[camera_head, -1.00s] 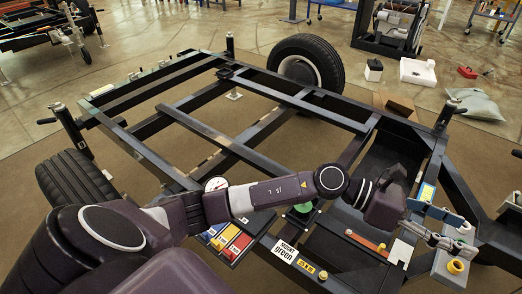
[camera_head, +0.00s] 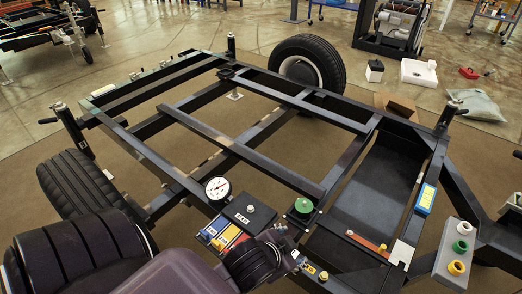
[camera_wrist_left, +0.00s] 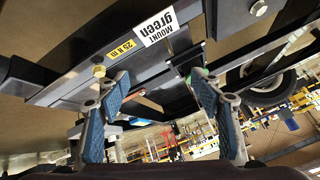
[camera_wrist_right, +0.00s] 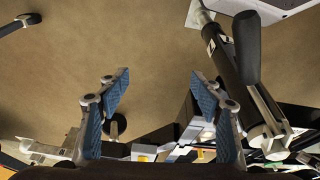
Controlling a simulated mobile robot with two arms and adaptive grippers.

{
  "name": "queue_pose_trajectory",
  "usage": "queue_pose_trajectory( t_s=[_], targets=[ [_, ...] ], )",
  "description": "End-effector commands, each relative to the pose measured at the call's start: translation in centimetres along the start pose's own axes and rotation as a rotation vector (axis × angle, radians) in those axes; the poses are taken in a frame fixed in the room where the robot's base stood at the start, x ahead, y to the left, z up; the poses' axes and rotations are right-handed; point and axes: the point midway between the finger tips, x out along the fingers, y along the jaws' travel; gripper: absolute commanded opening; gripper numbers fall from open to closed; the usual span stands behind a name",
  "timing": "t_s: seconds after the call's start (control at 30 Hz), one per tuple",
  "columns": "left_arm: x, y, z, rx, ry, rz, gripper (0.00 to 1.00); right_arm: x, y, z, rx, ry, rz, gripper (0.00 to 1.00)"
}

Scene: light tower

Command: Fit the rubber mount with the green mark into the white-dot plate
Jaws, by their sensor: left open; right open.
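A round green piece (camera_head: 303,205) sits on a small dark plate on the black frame. Left of it, a dark plate (camera_head: 235,207) carries a round white spot and a white label. A grey rack (camera_head: 447,255) at the right has white, green (camera_head: 460,245) and yellow round pieces. I cannot tell which green piece is the marked mount. My left gripper (camera_wrist_left: 158,78) is open and empty, facing the frame's "MOUNT green" label (camera_wrist_left: 160,25); a bit of green shows behind one finger. My right gripper (camera_wrist_right: 158,75) is open and empty above the floor.
A dial gauge (camera_head: 217,188) stands beside the dark plate, with a tray of coloured pieces (camera_head: 225,238) nearby. A blue-and-yellow device (camera_head: 425,198) lies on the right rail. A jack handle (camera_wrist_right: 246,48) stands right of my right gripper. The frame has open gaps between beams.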

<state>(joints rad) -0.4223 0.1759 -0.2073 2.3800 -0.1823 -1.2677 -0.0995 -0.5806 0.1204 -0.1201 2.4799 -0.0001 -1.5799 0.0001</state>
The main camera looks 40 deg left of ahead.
Motion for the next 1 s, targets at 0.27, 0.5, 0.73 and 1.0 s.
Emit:
queue_pose_trajectory(
  t_s=[0.27, 0.5, 0.73, 1.0],
  targets=[
    [-4.5, 4.7, 10.3, -0.211, -0.329, 0.176, 0.59, 0.0, 0.0, 0.0, 0.0, 0.0, 0.0, 0.59],
    [-5.0, 5.2, 11.1, -0.227, -0.359, 0.191, 0.59, 0.0, 0.0, 0.0, 0.0, 0.0, 0.0, 0.59],
    [-5.0, 5.1, 11.1, -0.225, -0.358, 0.19, 0.59, 0.0, 0.0, 0.0, 0.0, 0.0, 0.0, 0.59],
    [-4.5, 5.2, 11.1, -0.222, -0.364, 0.191, 0.59, 0.5, 0.0, -0.3, 0.001, -0.003, -0.002, 0.59]
  ],
)
